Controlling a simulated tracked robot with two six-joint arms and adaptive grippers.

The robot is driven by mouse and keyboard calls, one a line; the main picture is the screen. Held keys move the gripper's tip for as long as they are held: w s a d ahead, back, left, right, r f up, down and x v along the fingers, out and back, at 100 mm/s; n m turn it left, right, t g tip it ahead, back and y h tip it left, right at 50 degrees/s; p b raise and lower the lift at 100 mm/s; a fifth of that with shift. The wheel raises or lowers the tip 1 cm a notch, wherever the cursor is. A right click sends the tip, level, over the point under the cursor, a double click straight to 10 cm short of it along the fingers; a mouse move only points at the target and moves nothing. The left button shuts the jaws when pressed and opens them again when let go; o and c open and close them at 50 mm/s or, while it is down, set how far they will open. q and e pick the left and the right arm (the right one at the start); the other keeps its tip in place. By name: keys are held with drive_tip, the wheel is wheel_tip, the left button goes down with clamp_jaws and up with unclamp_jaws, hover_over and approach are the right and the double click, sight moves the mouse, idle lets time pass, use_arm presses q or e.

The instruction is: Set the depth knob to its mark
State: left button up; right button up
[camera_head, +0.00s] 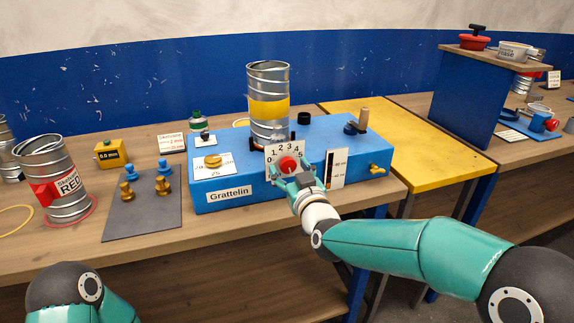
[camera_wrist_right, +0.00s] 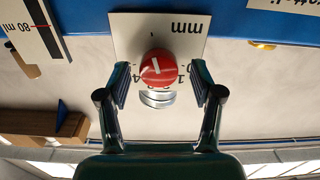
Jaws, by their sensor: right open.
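In the right wrist view the knob (camera_wrist_right: 158,69) shows a white pointer line, and the plate (camera_wrist_right: 185,32) reads "mm" upside down. My right gripper (camera_head: 292,180) is open in front of the knob. In the wrist view its fingers (camera_wrist_right: 160,95) stand on both sides of the knob, apart from it. Some dial numbers are hidden behind knob and fingers. My left gripper is out of view; only part of my left arm shows.
A spiral duct (camera_head: 268,85) with a yellow band stands on the machine. A scale (camera_head: 336,169) and a brass handle (camera_head: 377,170) are right of the dial. A grey mat (camera_head: 145,218) with brass and blue pieces and a red-labelled duct (camera_head: 75,207) lie left. A yellow table (camera_head: 410,145) is right.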

drive_tip(key=shift+w+a, duration=0.1)
drive_tip(key=shift+w, duration=0.2)
